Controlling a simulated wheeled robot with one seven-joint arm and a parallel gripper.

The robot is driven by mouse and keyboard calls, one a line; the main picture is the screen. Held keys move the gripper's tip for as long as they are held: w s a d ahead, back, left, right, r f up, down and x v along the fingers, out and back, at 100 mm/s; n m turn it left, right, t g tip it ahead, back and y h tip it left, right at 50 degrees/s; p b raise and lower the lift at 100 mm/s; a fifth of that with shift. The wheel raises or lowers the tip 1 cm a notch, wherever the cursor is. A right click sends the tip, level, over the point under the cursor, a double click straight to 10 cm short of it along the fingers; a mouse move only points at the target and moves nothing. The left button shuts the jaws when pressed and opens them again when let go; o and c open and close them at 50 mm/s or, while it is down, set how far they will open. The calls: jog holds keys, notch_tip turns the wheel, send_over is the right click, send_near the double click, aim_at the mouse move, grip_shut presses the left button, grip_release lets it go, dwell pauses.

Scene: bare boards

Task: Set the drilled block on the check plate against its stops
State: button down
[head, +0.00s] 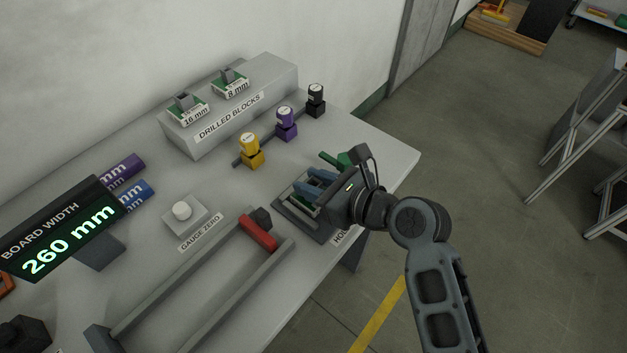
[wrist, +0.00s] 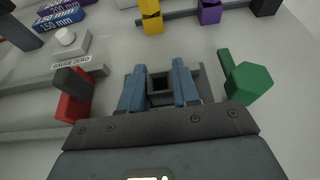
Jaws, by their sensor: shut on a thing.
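My gripper (head: 310,190) has blue fingers and is low over the dark check plate (head: 285,213) near the table's right front. It is shut on a drilled block, of which only a little light and green edge shows below the fingers in the head view. In the wrist view my gripper (wrist: 159,72) has a finger on each side of a dark, square-topped piece (wrist: 160,84). Grey edges of the plate show around the fingers. The fingers hide most of the block. I cannot tell whether it touches the plate or its stops.
A green knobbed part (head: 345,158) stands close beside the plate. A red-and-grey slide (head: 258,232) on rails lies to its left. Yellow (head: 251,152), purple (head: 286,124) and black (head: 315,100) pieces stand behind. The drilled-blocks stand (head: 228,112) holds blocks labelled 16 mm and 8 mm.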

jog(key=shift+f, duration=0.1)
jog(key=c, duration=0.8)
grip_release()
jog(key=shift+o, duration=0.2)
jog(key=shift+v, duration=3.9)
jog(key=v, duration=0.7)
jog(key=shift+s+d+r+b, duration=0.25)
jog(key=shift+b, duration=0.1)
